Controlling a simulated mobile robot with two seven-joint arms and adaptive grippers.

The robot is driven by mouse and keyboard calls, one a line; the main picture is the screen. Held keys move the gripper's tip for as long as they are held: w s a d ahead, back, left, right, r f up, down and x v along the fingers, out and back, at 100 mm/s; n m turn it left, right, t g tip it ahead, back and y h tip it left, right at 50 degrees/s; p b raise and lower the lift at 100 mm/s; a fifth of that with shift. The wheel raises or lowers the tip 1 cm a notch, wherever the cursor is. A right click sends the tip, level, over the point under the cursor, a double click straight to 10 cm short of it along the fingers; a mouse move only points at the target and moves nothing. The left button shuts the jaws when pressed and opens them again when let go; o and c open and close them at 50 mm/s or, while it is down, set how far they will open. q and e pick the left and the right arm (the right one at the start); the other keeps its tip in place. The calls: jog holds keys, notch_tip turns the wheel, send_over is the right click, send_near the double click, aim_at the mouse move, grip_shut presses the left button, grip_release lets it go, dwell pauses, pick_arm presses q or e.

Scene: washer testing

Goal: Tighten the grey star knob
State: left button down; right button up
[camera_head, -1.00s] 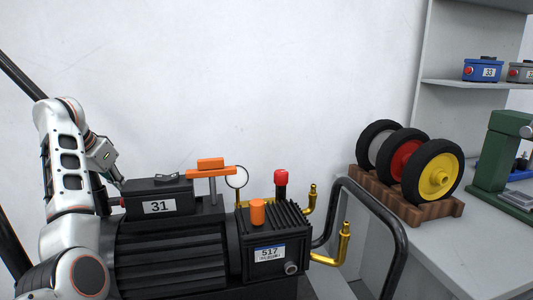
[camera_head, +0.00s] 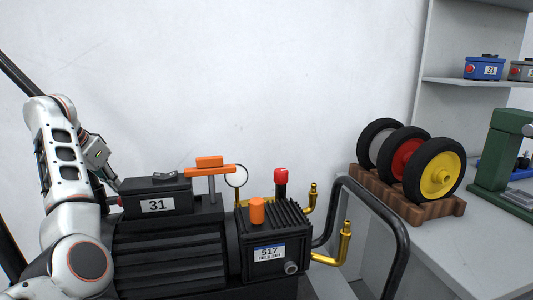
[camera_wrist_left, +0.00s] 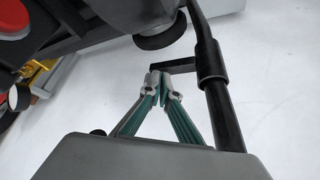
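I cannot make out a grey star knob for certain in either view. A small grey round fitting (camera_head: 291,267) is on the front of the black pump (camera_head: 172,255) in the head view; its shape is too small to tell. My left arm stands at the left, its hand behind the black box labelled 31, and its fingertips are hidden there. In the left wrist view my left gripper (camera_wrist_left: 161,83) has its fingertips drawn together, with no object clearly between them. They appear close to the end of a thin dark bar (camera_wrist_left: 172,67). My right gripper is not in view.
A black upright pole (camera_wrist_left: 220,105) stands right of the fingers, and a black round part (camera_wrist_left: 160,35) lies beyond them. The pump carries the box (camera_head: 155,203), an orange-handled valve (camera_head: 209,170) and an orange cap (camera_head: 257,211). A black rail (camera_head: 385,215) stands at its right.

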pick_arm(q)
jog(key=shift+w+a+f, duration=0.15)
jog(key=shift+a+f, duration=0.2)
jog(key=shift+f, duration=0.1)
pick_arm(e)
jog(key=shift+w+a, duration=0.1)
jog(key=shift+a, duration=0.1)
pick_arm(q)
jog(key=shift+w+a+r+b, duration=0.1)
jog(key=shift+b, duration=0.2)
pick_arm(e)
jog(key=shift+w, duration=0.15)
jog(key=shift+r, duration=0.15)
pick_arm(q)
jog(key=shift+s+a, duration=0.15)
jog(key=shift+s, duration=0.1)
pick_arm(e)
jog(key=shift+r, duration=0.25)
pick_arm(q)
notch_tip(320, 180, up, 6)
jog(key=p, duration=0.1)
jog(key=shift+r+p, duration=0.2)
jog(key=shift+p, duration=0.1)
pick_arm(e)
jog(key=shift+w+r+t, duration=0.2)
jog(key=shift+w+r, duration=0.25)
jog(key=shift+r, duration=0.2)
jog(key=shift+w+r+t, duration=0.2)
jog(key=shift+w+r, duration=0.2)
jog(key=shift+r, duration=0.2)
